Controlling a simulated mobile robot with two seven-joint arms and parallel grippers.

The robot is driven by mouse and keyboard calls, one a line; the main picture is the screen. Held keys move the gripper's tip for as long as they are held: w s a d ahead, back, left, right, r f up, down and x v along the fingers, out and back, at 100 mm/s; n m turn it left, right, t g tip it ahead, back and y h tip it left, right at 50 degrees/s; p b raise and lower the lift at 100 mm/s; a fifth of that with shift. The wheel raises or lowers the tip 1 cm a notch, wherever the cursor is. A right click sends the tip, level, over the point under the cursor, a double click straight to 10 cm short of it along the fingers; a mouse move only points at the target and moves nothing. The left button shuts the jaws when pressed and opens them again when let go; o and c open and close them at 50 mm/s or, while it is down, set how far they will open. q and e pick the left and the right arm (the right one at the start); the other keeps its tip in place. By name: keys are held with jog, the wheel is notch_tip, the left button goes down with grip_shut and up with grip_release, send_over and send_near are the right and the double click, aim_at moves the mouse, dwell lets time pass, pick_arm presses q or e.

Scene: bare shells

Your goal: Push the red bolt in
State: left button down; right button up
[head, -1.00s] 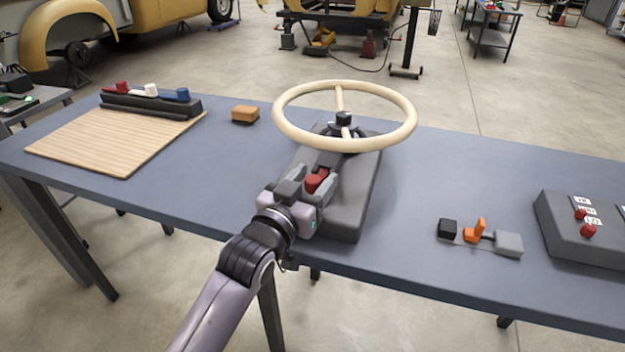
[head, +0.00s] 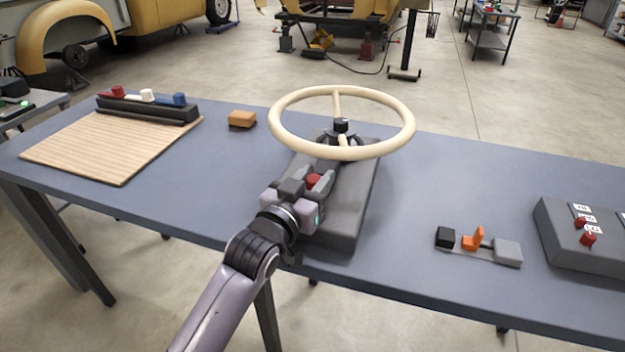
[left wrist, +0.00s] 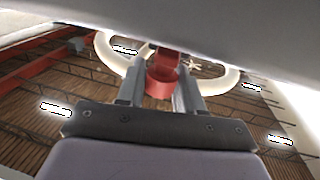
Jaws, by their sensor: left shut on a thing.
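The red bolt (head: 313,181) is at the near left side of the dark grey block (head: 345,215) under the cream steering wheel (head: 398,145). My left gripper (head: 308,181) is shut on the red bolt, with one dark finger on each side of it. In the left wrist view the red bolt (left wrist: 163,75) shows between the two grey fingers (left wrist: 161,88), with part of the wheel's rim (left wrist: 107,55) behind. The fingers hide much of the bolt and where it meets the block. My right gripper is not in view.
A dark rack (head: 150,110) with red, white and blue knobs stands behind a wooden board (head: 100,148) at left. An orange block (head: 242,118) lies left of the wheel. An orange lever (head: 473,238) and a grey control box (head: 575,240) are at right. The table (head: 415,200) is bare between.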

pick_arm(q)
jog(key=c, duration=0.8)
grip_release()
jog(key=shift+w, duration=0.1)
jog(key=shift+c, duration=0.2)
jog(key=shift+v, duration=3.6)
